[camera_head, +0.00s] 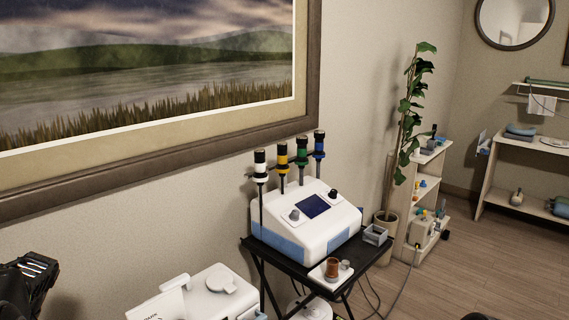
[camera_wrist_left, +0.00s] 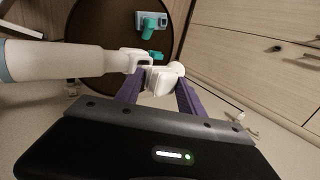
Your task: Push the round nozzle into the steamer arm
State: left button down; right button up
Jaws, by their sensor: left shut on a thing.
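In the left wrist view, the purple fingers of my left gripper (camera_wrist_left: 160,80) are shut on a small white piece with a rounded end (camera_wrist_left: 166,77), which looks like the round nozzle. A thick white tube, apparently the steamer arm (camera_wrist_left: 70,61), comes in from the left. Its narrower bracket-like end (camera_wrist_left: 135,60) lies right by the white piece. I cannot tell whether the two touch or are joined, since white overlaps white. My right gripper is in neither view. The head view does not show the steamer arm or the nozzle clearly.
In the left wrist view, a round brown tabletop (camera_wrist_left: 95,25) holds teal parts (camera_wrist_left: 150,23), with pale cabinet drawers (camera_wrist_left: 250,40) to the right. In the head view, a white-and-blue machine (camera_head: 306,218) stands on a black stand (camera_head: 285,262) by the wall.

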pick_arm(q)
jog(key=shift+f+b, duration=0.4)
jog(key=shift+f, duration=0.35)
dwell(0.7)
jog(key=shift+r, duration=0.15)
jog(key=shift+r+p, duration=0.8)
jog(key=shift+s+d+f, duration=0.1)
jog(key=shift+f, duration=0.15)
dwell(0.8)
jog(key=shift+f+b, duration=0.4)
jog(key=shift+f, duration=0.3)
dwell(0.6)
